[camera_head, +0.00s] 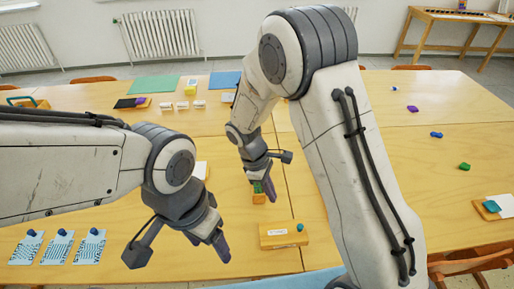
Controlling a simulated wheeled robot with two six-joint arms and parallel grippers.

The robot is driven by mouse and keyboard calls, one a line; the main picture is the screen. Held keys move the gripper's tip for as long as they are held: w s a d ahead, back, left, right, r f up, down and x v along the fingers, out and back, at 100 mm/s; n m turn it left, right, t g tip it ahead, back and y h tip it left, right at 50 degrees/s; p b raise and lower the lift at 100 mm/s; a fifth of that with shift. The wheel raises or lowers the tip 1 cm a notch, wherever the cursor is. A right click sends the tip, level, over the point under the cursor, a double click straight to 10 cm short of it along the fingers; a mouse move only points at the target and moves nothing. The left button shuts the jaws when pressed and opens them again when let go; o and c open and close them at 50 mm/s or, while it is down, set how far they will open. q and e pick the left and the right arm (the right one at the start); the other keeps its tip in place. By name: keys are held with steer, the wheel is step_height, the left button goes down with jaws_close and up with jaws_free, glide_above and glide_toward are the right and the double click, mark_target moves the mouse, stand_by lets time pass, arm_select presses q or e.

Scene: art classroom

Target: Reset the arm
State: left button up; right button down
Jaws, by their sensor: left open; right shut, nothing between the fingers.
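My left gripper (180,252) hangs over the front left part of the table, its two fingers spread wide with nothing between them. My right gripper (270,194) points down near the middle of the table, its fingers together and empty. A small orange block with green on it (258,197) sits right by the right fingertips and is partly hidden; I cannot tell whether they touch. Both white and grey arms are bent over the table, and the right arm's upper link hides part of the right side.
The wooden table (330,215) carries a wooden block with a teal piece (285,235), patterned cards with blue pieces (56,246), a green sheet (155,84), a blue sheet (225,79) and a board (492,207). Small coloured pieces lie spread at right. A chair (470,264) stands front right.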

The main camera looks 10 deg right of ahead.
steer(key=shift+r, duration=0.1)
steer(key=s+a+r+m+t+y, duration=0.1)
steer(key=s+a+r+m+y, duration=0.1)
steer(key=s+r, duration=0.5)
steer(key=s+a+r+m+t+y, duration=0.1)
steer(key=s+a+r+m+y, duration=0.1)
steer(key=s+r, duration=0.6)
steer(key=s+a+m, duration=0.1)
steer(key=s+a, duration=0.1)
steer(key=s, duration=0.2)
steer(key=shift+s, duration=0.15)
